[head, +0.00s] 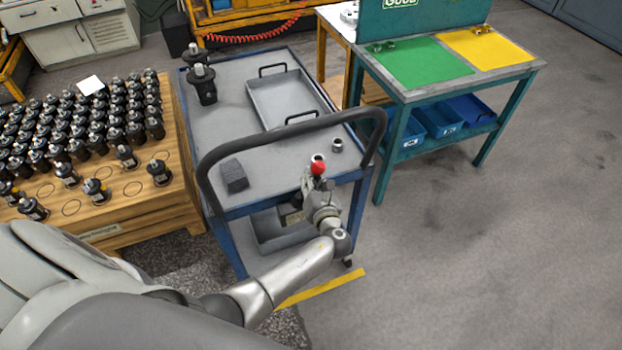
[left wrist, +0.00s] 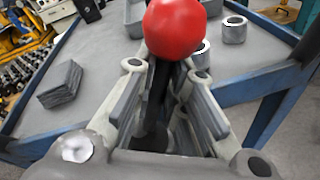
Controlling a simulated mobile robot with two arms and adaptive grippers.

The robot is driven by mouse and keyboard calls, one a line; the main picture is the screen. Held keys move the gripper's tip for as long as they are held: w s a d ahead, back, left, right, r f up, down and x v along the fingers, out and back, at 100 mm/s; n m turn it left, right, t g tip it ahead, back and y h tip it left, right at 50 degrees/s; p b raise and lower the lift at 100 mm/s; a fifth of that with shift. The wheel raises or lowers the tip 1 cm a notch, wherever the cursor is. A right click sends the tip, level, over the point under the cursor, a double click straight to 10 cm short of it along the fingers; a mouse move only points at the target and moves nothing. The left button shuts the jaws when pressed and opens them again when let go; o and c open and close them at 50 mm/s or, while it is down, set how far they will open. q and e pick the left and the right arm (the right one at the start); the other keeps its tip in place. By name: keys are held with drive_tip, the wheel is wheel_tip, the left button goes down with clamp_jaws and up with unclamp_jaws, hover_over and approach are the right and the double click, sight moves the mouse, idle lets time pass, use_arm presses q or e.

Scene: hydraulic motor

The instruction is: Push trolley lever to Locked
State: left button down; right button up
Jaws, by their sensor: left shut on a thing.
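The blue trolley (head: 232,140) stands in the middle of the head view, with a dark curved push handle (head: 290,126) at its near end. Its lever has a red ball knob (head: 318,168), and the knob also fills the top middle of the left wrist view (left wrist: 175,28). My left gripper (head: 316,186) is at the trolley's near right side. In the left wrist view its fingers (left wrist: 165,90) are on both sides of the dark lever stem, just below the red knob. It is shut on the lever. The lever's lower end and any lock marking are hidden. My right gripper is not in view.
On the trolley are a grey tray (head: 287,98), black motors (head: 203,85), a dark block (head: 233,176) and a small metal ring (head: 337,145). A wooden table (head: 150,200) with many motors stands left. A teal bench (head: 405,92) stands right. Floor at right is clear.

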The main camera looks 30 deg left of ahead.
use_arm(q)
drive_tip(key=c, duration=1.5)
unclamp_jaws()
drive_tip(key=shift+d, duration=0.1)
drive_tip(key=shift+o, duration=0.2)
drive_tip(key=v, duration=1.2)
drive_tip(key=s+a+f+n+g+h+b, duration=0.1)
drive_tip(key=s+f+n+g+h, duration=0.35)
drive_tip(key=f, duration=0.95)
drive_tip(key=s+a+f+n+g+h, duration=0.15)
drive_tip(key=s+f+n, duration=0.35)
drive_tip(key=s+f, duration=0.7)
drive_tip(key=s+f+n+g+h, duration=0.2)
drive_tip(key=s+f+n, duration=0.6)
drive_tip(key=s+n, duration=0.2)
drive_tip(key=s+a+f+n+g+h+b, duration=0.1)
drive_tip(key=s+f+n+g+h, duration=0.1)
drive_tip(key=s+f+n, duration=0.6)
drive_tip(key=s+n+g, duration=0.1)
drive_tip(key=s+n, duration=0.2)
drive_tip(key=s, duration=0.3)
drive_tip(key=shift+s+a+h, duration=0.25)
drive_tip(key=shift+s+h, duration=0.05)
drive_tip(key=shift+h, duration=0.1)
